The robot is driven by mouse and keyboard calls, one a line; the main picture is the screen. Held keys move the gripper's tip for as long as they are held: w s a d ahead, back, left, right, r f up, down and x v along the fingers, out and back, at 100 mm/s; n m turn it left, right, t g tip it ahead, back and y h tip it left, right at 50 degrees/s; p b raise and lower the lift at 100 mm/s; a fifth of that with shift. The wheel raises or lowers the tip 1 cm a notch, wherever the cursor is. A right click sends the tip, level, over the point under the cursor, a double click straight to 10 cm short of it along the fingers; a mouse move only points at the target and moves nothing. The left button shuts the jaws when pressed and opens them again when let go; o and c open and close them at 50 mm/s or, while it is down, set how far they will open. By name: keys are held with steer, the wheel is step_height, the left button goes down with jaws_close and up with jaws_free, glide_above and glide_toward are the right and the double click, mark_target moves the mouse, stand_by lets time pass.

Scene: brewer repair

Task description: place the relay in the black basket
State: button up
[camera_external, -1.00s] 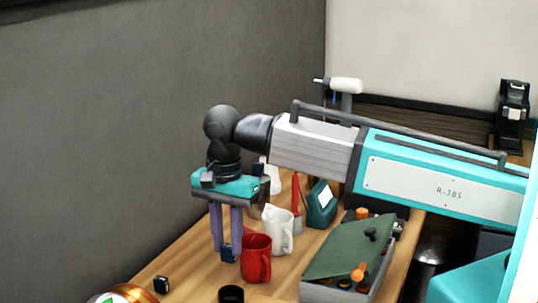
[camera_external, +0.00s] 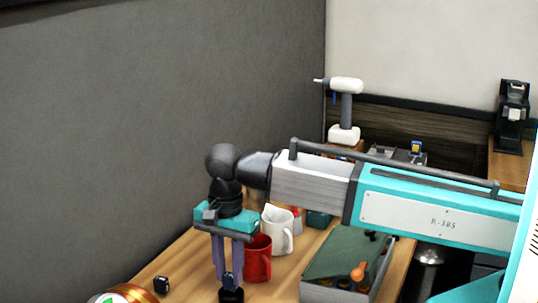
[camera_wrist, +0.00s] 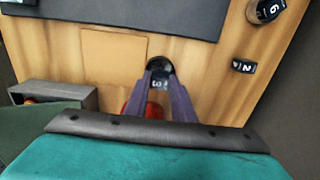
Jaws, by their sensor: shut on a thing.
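My gripper (camera_external: 228,272) is shut on the relay (camera_external: 229,281), a small dark blue block between the purple fingertips. In the wrist view the relay (camera_wrist: 159,84) shows a white number 3 between the fingers. A small round black container (camera_external: 231,296), the only thing in view that fits the black basket, stands on the table directly below the relay. Its dark rim also shows in the wrist view (camera_wrist: 160,63), just beyond the fingertips. The relay overlaps its rim in both views; I cannot tell whether it is inside or just above.
A red mug (camera_external: 258,262) stands close behind my fingers, with a white mug (camera_external: 279,234) behind it. A grey toolbox (camera_external: 347,268) with a green lid lies right. Another dark block (camera_external: 161,284), numbered 2, and an orange-rimmed can (camera_external: 132,293) are left. A dark mat (camera_wrist: 130,15) lies beyond.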

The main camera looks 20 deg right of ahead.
mark_target(229, 275)
steer(key=shift+f+b, duration=0.75)
steer(key=shift+f, duration=0.7)
steer(key=o, duration=1.1)
steer(key=shift+r+p, duration=2.45)
steer(key=shift+r, duration=1.1)
